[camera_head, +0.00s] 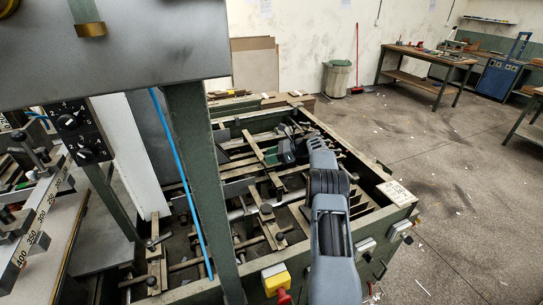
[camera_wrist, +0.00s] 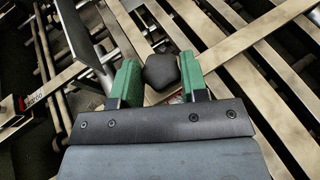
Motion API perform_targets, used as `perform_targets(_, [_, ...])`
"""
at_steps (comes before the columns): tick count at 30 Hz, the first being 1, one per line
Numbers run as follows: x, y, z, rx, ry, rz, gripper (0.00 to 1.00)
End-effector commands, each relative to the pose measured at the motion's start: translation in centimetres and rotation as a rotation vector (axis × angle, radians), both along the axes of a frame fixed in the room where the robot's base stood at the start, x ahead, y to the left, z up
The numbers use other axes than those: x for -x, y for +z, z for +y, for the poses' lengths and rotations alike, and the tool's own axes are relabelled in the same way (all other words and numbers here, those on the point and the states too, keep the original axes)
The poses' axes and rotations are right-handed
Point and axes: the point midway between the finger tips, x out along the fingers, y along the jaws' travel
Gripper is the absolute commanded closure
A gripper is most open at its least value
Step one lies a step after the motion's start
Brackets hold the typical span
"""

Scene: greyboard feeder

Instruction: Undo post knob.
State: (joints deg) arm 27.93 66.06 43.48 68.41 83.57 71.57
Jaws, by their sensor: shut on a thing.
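The post knob (camera_wrist: 161,71) is a black lobed knob, seen in the wrist view between the two green fingers of my gripper (camera_wrist: 159,76). The fingers are shut on its sides. A wooden bar lies just beneath the knob. In the head view my arm reaches over the feeder bed, and my gripper (camera_head: 286,150) is at its far part. The knob itself cannot be made out there, and the post under it is hidden.
The feeder frame (camera_head: 398,188) surrounds several slats and rods. Another dark knob (camera_head: 266,209) stands on a nearer bar. A green upright (camera_head: 196,150) and blue hose (camera_head: 187,180) stand at left. The floor (camera_head: 450,190) at right is mostly clear.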

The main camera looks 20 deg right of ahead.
Motion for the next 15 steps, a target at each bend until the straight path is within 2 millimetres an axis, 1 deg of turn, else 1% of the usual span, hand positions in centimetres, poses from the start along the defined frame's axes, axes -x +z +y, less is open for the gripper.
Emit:
perform_targets(1, [-0.11, 0.32, -0.01, 0.001, 0.0, -0.007, 0.83])
perform_targets(11, [-0.1, 0.32, -0.01, 0.002, 0.002, -0.007, 0.83])
perform_targets(12, [-0.1, 0.32, -0.01, 0.002, 0.002, -0.007, 0.59])
perform_targets(15, [-0.08, 0.29, 0.0, 0.002, 0.002, -0.005, 0.49])
